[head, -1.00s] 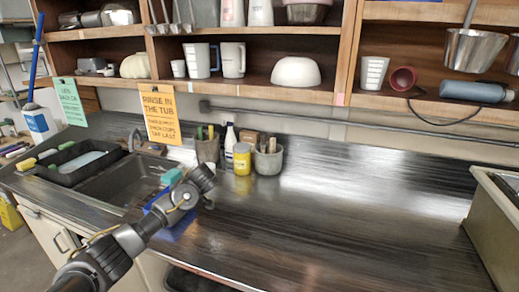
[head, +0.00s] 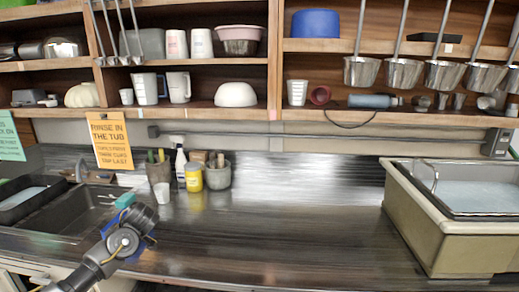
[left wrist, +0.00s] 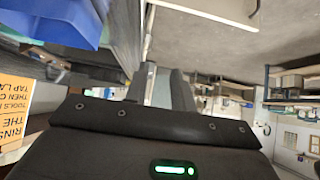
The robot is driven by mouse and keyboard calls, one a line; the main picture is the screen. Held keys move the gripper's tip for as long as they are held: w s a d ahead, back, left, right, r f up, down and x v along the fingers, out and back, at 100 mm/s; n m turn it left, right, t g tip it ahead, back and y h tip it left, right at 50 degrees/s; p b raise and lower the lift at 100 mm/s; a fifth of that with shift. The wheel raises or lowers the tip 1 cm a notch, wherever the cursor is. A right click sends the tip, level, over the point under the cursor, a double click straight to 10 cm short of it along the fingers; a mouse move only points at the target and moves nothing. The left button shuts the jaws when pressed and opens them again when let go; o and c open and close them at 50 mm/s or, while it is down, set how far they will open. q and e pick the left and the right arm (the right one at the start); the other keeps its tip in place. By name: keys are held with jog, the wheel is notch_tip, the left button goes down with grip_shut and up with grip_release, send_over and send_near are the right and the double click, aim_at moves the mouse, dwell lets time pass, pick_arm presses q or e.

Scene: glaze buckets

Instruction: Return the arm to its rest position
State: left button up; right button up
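My left arm comes in from the lower left of the head view, bent in front of the counter's front edge. Its gripper cannot be made out in that view. In the left wrist view my left gripper (left wrist: 163,90) shows two dark fingers with a narrow gap and nothing seen between them. A blue thing (left wrist: 55,18) is at the upper left of that view, apart from the fingers. My right arm and gripper are not in view.
The counter (head: 290,225) is clear in the middle. A yellow-labelled jar (head: 194,178) and tool pots stand at its back. A small white cup (head: 163,191) stands near my arm. A sink (head: 75,212) is left; a large tub (head: 455,240) is right. Shelves hang above.

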pick_arm(q)
jog(key=s+d+f+m+h+b, duration=0.15)
jog(key=s+f+m, duration=0.25)
jog(key=f, duration=1)
jog(key=s+d+f+m+h, duration=0.2)
jog(key=s+f+m, duration=0.25)
jog(key=f, duration=0.85)
jog(key=s+d+f+m+h+b, duration=0.1)
jog(key=s+d+f+m, duration=0.3)
jog(key=f, duration=1)
jog(key=s+d+f+m+h, duration=0.1)
jog(key=s+d+f+m, duration=0.1)
jog(key=s+f, duration=0.75)
jog(key=s+d+f+m+h, duration=0.2)
jog(key=s+f, duration=0.5)
jog(key=s, duration=0.5)
jog(key=s+d+f+m, duration=0.1)
jog(key=s+d+f, duration=0.1)
jog(key=s, duration=0.6)
jog(key=s+d+f+m+h, duration=0.1)
jog(key=s+d+f, duration=0.1)
jog(key=s, duration=0.6)
jog(key=s+d+f+m+h+b, duration=0.1)
jog(key=s+d+f, duration=0.1)
jog(key=s, duration=0.6)
jog(key=shift+d, duration=0.35)
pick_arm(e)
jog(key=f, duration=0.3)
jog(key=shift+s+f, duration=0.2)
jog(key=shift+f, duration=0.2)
